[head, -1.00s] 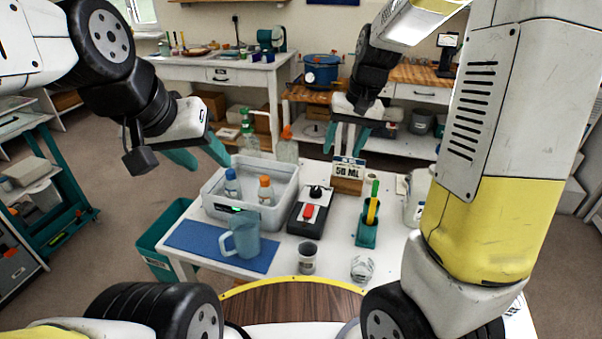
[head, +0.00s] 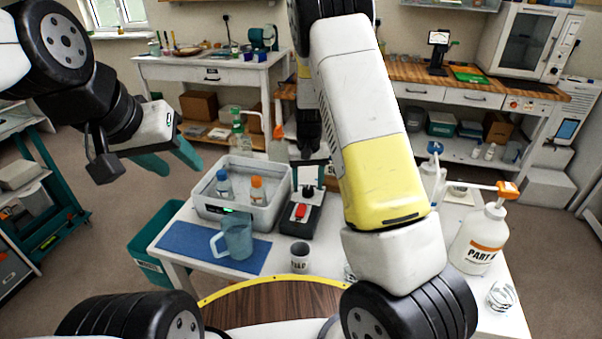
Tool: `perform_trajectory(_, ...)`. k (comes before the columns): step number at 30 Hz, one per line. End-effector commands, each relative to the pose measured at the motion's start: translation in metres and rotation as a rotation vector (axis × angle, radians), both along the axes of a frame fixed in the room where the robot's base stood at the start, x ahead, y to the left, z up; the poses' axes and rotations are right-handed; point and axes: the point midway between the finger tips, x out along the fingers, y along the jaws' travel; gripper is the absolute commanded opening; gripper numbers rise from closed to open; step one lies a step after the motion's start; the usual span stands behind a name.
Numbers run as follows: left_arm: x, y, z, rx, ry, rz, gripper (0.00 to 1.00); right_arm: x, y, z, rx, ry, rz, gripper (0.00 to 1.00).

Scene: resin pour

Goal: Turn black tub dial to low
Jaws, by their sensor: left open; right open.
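A pale grey tub (head: 272,217) stands on the white table, with a green-lit display on its front wall. It holds a blue-capped bottle (head: 223,183) and an orange-capped bottle (head: 257,188). Right of the tub is a black control box (head: 293,226) with a red switch (head: 300,211) and a black dial (head: 308,191). The dial's setting is too small to read. My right gripper (head: 308,174) is open, pointing down just above or behind the dial; my arm hides part of it, and I cannot tell whether it touches. My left gripper (head: 172,164) is open and empty, left of the tub.
A blue mat (head: 190,243) with a blue-tinted jug (head: 236,238) lies at the table's front left. A printed cup (head: 300,257) stands in front of the box. A white pump bottle (head: 478,240) stands at the right. My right arm covers the table's middle right.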

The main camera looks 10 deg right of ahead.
Motion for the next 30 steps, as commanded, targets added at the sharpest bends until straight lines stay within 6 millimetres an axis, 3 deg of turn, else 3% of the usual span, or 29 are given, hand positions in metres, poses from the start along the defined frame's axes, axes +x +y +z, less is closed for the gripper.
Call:
perform_trajectory(4,0.0000,0.0000,0.0000,0.000,0.000,0.000,0.45,-0.0005,-0.0001,-0.0119,0.000,0.001,0.000,0.57)
perform_trajectory(12,0.0000,0.0000,0.0000,0.000,0.000,0.000,0.45,-0.0002,0.0000,-0.0139,0.000,0.000,0.000,0.57)
perform_trajectory(14,0.0000,0.0000,0.0000,0.000,0.000,0.000,0.45,-0.0002,0.0000,-0.0138,0.000,0.000,0.000,0.49)
perform_trajectory(21,0.0000,0.0000,0.0000,0.000,0.000,0.000,0.45,-0.0002,0.0000,-0.0136,0.000,0.000,0.000,0.02)
perform_trajectory(30,0.0000,0.0000,0.0000,0.000,0.000,0.000,0.45,-0.0001,-0.0003,-0.0133,0.000,-0.001,0.027,0.00)
